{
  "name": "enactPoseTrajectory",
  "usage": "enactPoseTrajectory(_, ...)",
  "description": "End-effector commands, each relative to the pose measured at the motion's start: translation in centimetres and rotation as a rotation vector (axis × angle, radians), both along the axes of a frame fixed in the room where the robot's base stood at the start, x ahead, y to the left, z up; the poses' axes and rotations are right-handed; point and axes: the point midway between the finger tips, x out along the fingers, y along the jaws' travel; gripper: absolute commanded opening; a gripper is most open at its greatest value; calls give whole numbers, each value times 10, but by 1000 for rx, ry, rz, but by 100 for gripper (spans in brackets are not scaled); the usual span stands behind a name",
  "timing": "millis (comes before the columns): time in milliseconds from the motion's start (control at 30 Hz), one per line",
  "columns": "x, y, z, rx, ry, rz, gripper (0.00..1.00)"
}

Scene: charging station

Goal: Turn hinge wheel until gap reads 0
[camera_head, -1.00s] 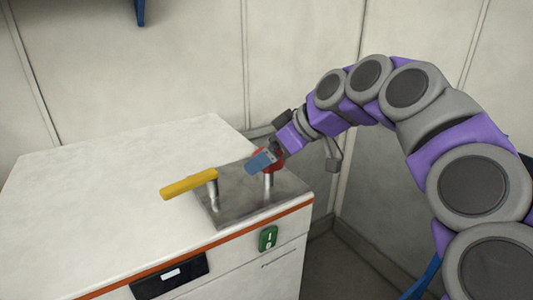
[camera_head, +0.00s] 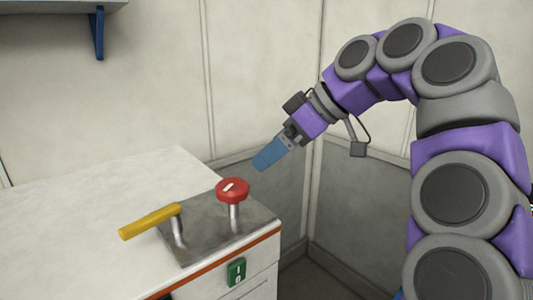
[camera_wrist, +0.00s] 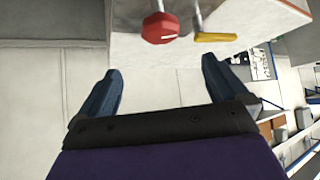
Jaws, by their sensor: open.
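The red wheel (camera_head: 232,190) is an octagonal knob with a white mark, on a short metal post on a steel plate (camera_head: 205,228) on the white cabinet. It also shows at the top of the wrist view (camera_wrist: 160,27). A yellow lever handle (camera_head: 150,221) stands left of it on the same plate. My gripper (camera_head: 265,160) is above and to the right of the wheel, apart from it and empty. In the wrist view its two blue fingers (camera_wrist: 158,82) are spread wide. No gap reading is legible.
The white cabinet top (camera_head: 90,215) has free room left of the plate. A green switch (camera_head: 236,272) is on the cabinet front. Light wall panels stand behind, and a shelf with a blue bracket (camera_head: 97,35) is at upper left.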

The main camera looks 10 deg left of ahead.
Motion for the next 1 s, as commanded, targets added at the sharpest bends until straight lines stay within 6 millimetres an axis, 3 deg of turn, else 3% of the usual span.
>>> enactPoseTrajectory(300,-4,-19,21,0,-1,-1,100)
enactPoseTrajectory(733,-5,-21,20,-1,1,-1,100)
enactPoseTrajectory(867,-11,-22,9,-12,23,-15,100)
enactPoseTrajectory(1000,-26,-25,-27,-51,95,-65,100)
